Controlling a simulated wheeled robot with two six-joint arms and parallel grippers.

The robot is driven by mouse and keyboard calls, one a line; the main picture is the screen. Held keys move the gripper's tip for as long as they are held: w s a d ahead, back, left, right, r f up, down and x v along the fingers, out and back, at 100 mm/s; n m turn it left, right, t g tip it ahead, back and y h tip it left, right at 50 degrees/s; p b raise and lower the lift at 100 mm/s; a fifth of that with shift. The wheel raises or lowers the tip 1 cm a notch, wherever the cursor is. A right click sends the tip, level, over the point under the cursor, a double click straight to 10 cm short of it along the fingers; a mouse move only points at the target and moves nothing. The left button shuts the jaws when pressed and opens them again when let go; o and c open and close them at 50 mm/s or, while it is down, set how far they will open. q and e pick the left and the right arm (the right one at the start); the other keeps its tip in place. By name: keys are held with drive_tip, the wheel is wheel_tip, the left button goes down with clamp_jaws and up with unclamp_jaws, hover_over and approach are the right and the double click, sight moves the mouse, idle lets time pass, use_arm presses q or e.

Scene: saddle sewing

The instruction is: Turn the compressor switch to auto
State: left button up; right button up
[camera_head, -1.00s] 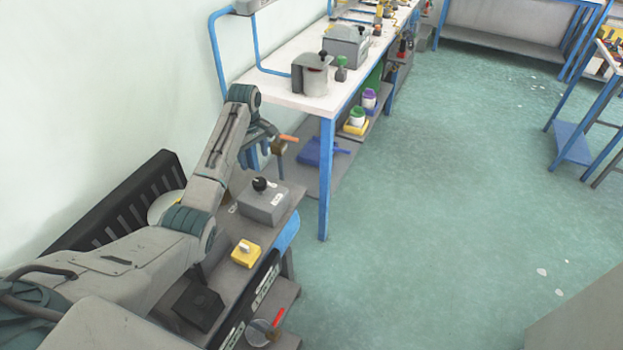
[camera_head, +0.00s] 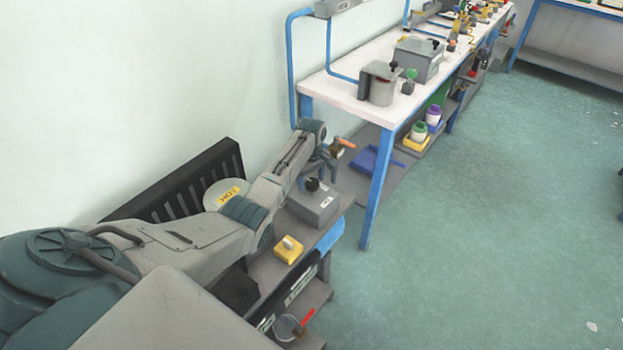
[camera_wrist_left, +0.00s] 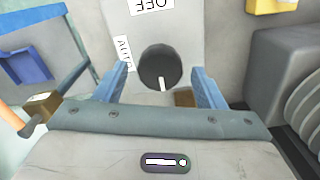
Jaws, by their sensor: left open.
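The compressor switch is a round black knob with a white pointer mark (camera_wrist_left: 160,67). It stands on a grey box (camera_head: 315,209) on the low bench; its black top (camera_head: 312,184) shows just under my left gripper in the head view. In the wrist view an OFF label (camera_wrist_left: 152,4) lies at the top and an AUTO label (camera_wrist_left: 123,52) to the left of the knob. The white mark points to the bottom of that picture. My left gripper (camera_wrist_left: 161,78) is open, with a blue finger on each side of the knob and visible gaps. My right gripper is not in view.
A yellow block (camera_head: 288,250) with a pale knob sits in front of the grey box. A black slotted panel (camera_head: 185,186) stands along the wall. The white workbench (camera_head: 340,97) with a blue leg is behind. An orange-handled tool (camera_head: 346,143) is near the gripper. Open floor lies right.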

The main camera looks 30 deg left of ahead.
use_arm(q)
drive_tip(key=shift+c, duration=0.4)
drive_tip(key=c, duration=0.9)
